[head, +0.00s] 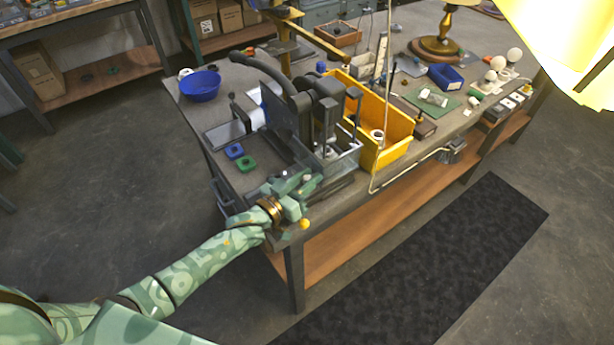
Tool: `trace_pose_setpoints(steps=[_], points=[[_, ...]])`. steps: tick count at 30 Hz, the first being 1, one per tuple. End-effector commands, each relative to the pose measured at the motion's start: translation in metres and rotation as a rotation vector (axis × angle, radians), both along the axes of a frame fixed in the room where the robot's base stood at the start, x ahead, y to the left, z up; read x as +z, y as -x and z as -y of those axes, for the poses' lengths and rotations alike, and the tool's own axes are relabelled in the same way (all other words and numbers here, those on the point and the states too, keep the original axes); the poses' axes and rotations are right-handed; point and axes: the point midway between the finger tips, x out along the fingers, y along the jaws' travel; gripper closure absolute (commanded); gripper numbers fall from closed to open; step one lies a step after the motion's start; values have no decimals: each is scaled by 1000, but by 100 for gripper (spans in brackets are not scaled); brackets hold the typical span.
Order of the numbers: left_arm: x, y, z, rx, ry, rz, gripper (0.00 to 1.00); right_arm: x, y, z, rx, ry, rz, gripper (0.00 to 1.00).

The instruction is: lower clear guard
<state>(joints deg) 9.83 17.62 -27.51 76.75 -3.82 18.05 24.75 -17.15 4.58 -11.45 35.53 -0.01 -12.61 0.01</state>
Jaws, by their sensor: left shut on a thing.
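A dark grey bench machine (305,108) with a black lever arm stands near the table's front left corner. Its clear guard (342,163) shows as a see-through panel low at the machine's front, close to the tabletop. My left gripper (308,180) reaches in from the lower left to the near side of the machine, at the guard's lower left end. It is shut on what looks like the guard's edge; the fingers hide the exact contact. My right gripper is not in view.
A yellow bin (398,128) stands right of the machine on the workbench (182,98). A lamp base (436,48) stands behind. A yellow lampshade fills the upper right.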

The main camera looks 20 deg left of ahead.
Motion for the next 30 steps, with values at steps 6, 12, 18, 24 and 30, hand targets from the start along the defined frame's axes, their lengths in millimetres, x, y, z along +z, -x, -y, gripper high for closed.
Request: trace_pose_setpoints(steps=[6,12,18,24,30], points=[[-6,3,-1,0,-11,-15,65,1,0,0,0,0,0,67],[-4,2,-1,0,-8,-12,57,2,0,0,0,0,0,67],[-3,7,-3,0,-8,-11,57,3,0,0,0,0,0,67],[-3,42,-21,0,-9,-14,57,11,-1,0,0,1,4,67],[-3,92,-46,1,-9,-15,57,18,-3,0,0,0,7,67]])
